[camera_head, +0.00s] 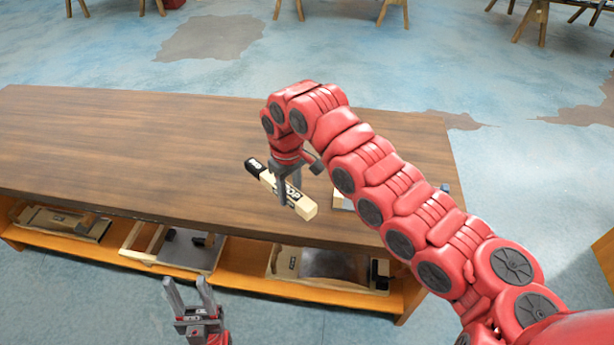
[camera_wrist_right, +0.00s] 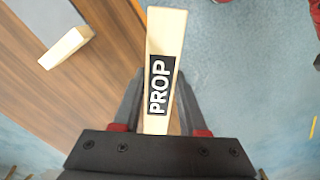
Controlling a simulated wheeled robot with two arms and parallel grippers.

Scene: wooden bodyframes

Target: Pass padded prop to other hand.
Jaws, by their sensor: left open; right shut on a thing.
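The padded prop (camera_head: 304,206) is a pale wooden bar with a black padded end and a black PROP label. My right gripper (camera_head: 284,198) is shut on it around the middle and holds it near the table's front edge. In the right wrist view the prop (camera_wrist_right: 165,40) lies between the two fingers (camera_wrist_right: 158,105), its label facing the camera; its black end is not visible there. My left gripper (camera_head: 190,290) is open and empty, low in front of the table and to the left of the prop, its fingers pointing up.
The wooden table (camera_head: 120,150) has a broad bare top. Its lower shelf (camera_head: 240,277) holds several framed panels. Another pale wooden piece (camera_wrist_right: 68,47) lies on the tabletop, partly hidden by my right arm in the head view. Wooden legs stand on the floor at the back.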

